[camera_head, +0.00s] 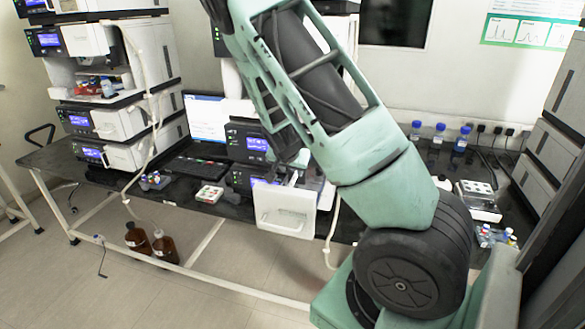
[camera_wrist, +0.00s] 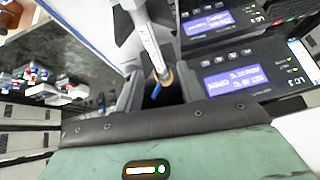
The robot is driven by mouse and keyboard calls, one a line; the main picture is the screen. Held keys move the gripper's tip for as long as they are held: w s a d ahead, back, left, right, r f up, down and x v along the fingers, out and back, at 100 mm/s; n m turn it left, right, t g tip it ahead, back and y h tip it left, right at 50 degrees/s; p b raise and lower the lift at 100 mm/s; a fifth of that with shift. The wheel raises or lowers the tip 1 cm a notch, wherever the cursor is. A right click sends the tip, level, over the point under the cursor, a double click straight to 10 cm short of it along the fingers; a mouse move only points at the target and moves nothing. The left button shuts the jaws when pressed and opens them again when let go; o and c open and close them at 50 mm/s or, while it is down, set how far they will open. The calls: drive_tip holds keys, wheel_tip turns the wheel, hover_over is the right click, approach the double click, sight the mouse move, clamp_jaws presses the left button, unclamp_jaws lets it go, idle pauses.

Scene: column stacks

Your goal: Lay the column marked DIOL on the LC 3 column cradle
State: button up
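In the wrist view a slim silver column (camera_wrist: 151,45) with a pale label and a brass-coloured end runs up between the dark fingers of my gripper (camera_wrist: 157,88). A small blue piece shows by that end. The marking on the column is too small to read. Whether the fingers press on it or stand apart from it is not clear. A unit (camera_wrist: 255,80) with a lit blue screen and what looks like LC 3 on its front is just to the right. The cradle cannot be made out.
A white door (camera_head: 285,208) hangs open at the bench front below the middle stack. A white tray (camera_head: 209,194) and a keyboard (camera_head: 197,170) lie left of it. Blue-capped bottles (camera_head: 438,134) stand at the back right. Brown bottles (camera_head: 165,246) stand on the floor.

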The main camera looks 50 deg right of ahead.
drive_tip(key=shift+s+a+f+g, duration=0.15)
drive_tip(key=shift+s+a+f, duration=0.1)
drive_tip(key=shift+f, duration=0.4)
drive_tip(key=shift+s+a+f+g, duration=0.15)
drive_tip(key=shift+s+a+f, duration=0.1)
drive_tip(key=shift+f, duration=0.35)
drive_tip(key=shift+w+a+r, duration=0.1)
drive_tip(key=shift+a+r, duration=0.1)
drive_tip(key=shift+r, duration=0.25)
drive_tip(key=d+r+p+v, duration=0.1)
drive_tip(key=p+v, duration=0.2)
drive_tip(key=v, duration=1.4)
drive_tip(key=shift+d+r+p, duration=0.15)
drive_tip(key=shift+r+p, duration=0.15)
drive_tip(key=shift+r, duration=0.05)
